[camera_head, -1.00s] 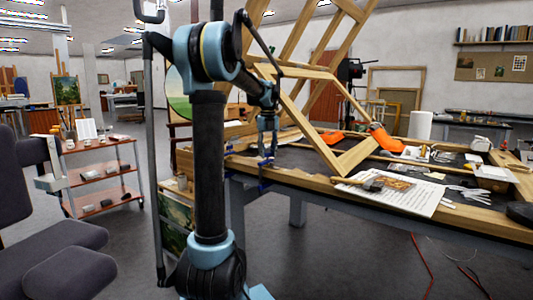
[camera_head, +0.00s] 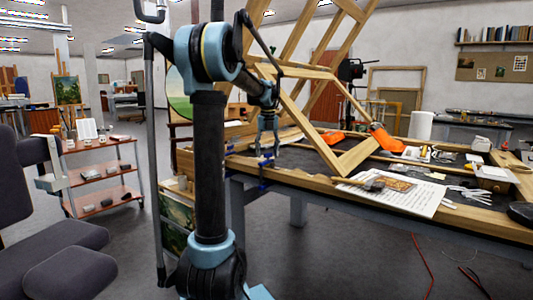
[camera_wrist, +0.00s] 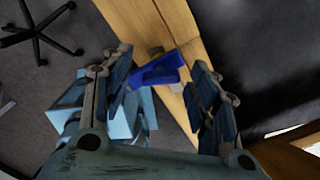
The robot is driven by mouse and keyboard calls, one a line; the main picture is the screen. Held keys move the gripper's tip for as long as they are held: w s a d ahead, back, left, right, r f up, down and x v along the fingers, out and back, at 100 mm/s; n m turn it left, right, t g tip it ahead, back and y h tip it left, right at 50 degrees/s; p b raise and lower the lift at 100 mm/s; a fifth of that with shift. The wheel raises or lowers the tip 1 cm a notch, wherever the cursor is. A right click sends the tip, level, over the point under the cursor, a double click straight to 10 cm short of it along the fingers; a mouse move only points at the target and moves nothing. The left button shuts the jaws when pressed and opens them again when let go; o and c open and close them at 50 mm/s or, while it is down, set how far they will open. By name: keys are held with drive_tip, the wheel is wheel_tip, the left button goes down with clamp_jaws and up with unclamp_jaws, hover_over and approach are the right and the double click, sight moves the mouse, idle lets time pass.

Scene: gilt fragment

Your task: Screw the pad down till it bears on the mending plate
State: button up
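My gripper (camera_head: 267,152) points down over the left end of the bench, its two fingers spread apart. In the wrist view my gripper (camera_wrist: 161,68) is open and empty. A blue clamp (camera_wrist: 160,72) shows between and beyond the fingers, at the bench's wooden edge; I see no contact. In the head view the blue clamp (camera_head: 264,186) is a small shape at the bench edge below my gripper. I cannot make out the mending plate.
A large wooden frame (camera_head: 322,152) stands tilted on the bench (camera_head: 400,216), right of my gripper. Printed sheets (camera_head: 420,203), an orange object (camera_head: 386,140) and tools lie farther right. A trolley (camera_head: 100,176) and dark chair (camera_head: 60,250) stand left.

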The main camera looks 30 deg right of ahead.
drive_tip(key=shift+s, duration=0.1)
drive_tip(key=shift+r, duration=0.6)
wheel_tip(320, 180, up, 11)
drive_tip(key=shift+f, duration=0.15)
